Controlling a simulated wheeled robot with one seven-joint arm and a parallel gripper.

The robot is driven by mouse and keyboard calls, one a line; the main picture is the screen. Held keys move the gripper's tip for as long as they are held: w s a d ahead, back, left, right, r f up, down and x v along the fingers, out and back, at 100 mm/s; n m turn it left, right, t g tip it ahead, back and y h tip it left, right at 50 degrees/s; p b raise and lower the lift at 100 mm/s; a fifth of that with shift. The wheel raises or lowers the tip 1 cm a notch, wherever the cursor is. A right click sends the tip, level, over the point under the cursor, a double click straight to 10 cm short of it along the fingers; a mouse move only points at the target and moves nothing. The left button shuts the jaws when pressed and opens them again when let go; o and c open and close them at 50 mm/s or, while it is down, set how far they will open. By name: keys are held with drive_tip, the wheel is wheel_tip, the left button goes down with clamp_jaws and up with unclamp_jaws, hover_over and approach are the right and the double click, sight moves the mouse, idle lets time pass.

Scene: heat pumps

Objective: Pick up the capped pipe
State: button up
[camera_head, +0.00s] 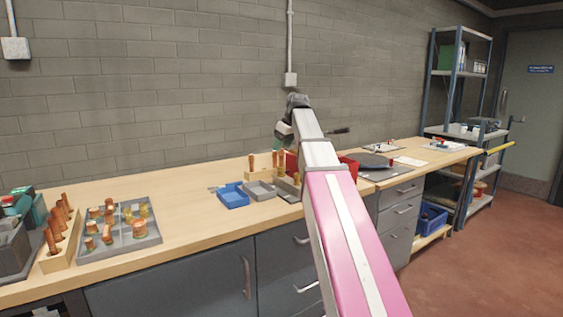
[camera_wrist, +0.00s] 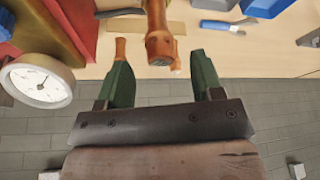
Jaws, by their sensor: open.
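In the wrist view my gripper (camera_wrist: 158,62) is open, with its two green fingers apart. A copper pipe with a wider, cap-like end (camera_wrist: 159,46) shows between the fingertips, with a gap on each side; I cannot tell its depth against the fingers. A second, thinner copper piece (camera_wrist: 120,48) shows behind the left finger's tip. In the head view my gripper (camera_head: 284,132) is above the bench, over a group of upright copper pipes (camera_head: 281,162). My arm hides part of that group, and I cannot tell which one is capped.
A round white gauge (camera_wrist: 38,84) and red bin parts are left of the fingers in the wrist view. A blue tray (camera_head: 232,196) and a grey tray (camera_head: 259,190) sit near the pipes. A divided tray of fittings (camera_head: 118,228) is at left. The bench between is clear.

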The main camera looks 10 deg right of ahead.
sight(280, 154)
drive_tip(key=x, duration=0.4)
drive_tip(key=shift+f, duration=0.35)
drive_tip(key=c, duration=1)
